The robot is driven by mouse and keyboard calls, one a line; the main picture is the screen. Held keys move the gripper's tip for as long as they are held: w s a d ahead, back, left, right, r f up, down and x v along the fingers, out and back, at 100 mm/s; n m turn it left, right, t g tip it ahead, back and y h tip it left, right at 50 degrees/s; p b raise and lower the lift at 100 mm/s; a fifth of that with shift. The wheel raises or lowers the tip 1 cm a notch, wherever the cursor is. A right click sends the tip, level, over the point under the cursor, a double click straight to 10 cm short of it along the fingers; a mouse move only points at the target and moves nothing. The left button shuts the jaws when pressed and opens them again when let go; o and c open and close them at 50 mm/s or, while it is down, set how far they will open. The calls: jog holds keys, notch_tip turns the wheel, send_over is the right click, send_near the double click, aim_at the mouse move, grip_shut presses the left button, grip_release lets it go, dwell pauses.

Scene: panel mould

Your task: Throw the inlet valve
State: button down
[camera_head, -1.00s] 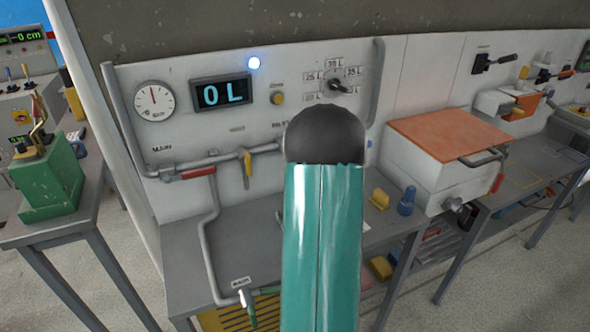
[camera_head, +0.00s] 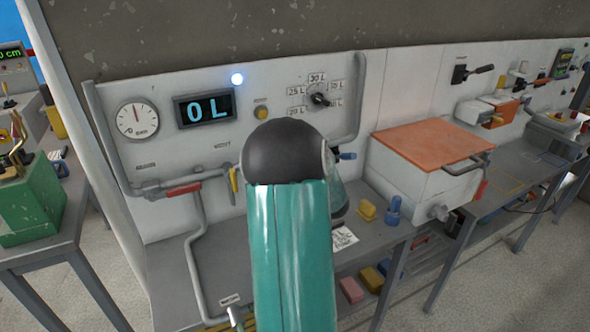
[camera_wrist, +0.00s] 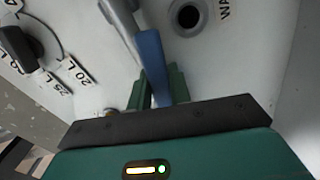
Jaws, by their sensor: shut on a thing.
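In the wrist view a blue lever handle (camera_wrist: 151,62) runs from a grey metal valve body (camera_wrist: 119,14) into my gripper (camera_wrist: 157,88). The two green fingers are shut on it, one on each side. In the head view my arm covers the gripper, and a blue handle end (camera_head: 347,156) shows just right of the arm, below the dial. A red lever (camera_head: 183,189) lies along the pipe at left, and a yellow lever (camera_head: 233,179) hangs down beside my arm. I cannot read which lever is labelled inlet.
The panel carries a gauge (camera_head: 137,119), a display (camera_head: 206,108) reading 0 L, a lit blue-white lamp (camera_head: 237,79) and a litre dial (camera_head: 318,99). An orange-topped box (camera_head: 430,145) stands at right. A round hole (camera_wrist: 187,17) is near the blue lever.

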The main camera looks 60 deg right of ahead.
jog(key=shift+s+d+r+n, duration=0.1)
jog(key=shift+r+n, duration=0.6)
jog(key=shift+n, duration=0.3)
jog(key=shift+r, duration=0.1)
jog(key=c, duration=1.3)
grip_release()
jog(key=v, duration=1.3)
jog(key=shift+s+a, duration=0.2)
jog(key=shift+s, duration=0.1)
